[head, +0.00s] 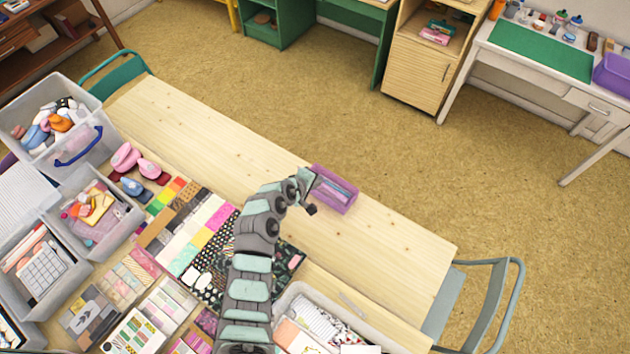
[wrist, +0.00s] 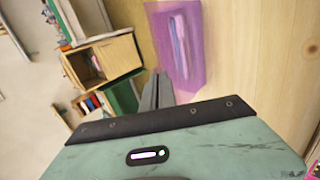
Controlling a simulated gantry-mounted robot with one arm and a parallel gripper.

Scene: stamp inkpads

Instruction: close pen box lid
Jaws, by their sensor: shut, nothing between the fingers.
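The purple pen box (head: 349,207) sits on the light wooden table near its far edge, with long pens or similar items showing inside. In the wrist view the purple box (wrist: 197,72) lies just beyond my fingers, with pink and lilac items in it. I cannot make out clearly which purple part is its lid. My gripper (head: 311,178) is at the left end of the box in the head view. In the wrist view my gripper (wrist: 164,80) has its fingers together and empty, close to the near end of the box. I cannot tell whether they touch it.
Patterned paper sheets (head: 196,228) cover the table left of my arm. A clear bin (head: 290,296) stands at the near right. Grey chair (head: 480,300) is at the table's right end. The wooden tabletop (head: 400,245) right of the box is bare.

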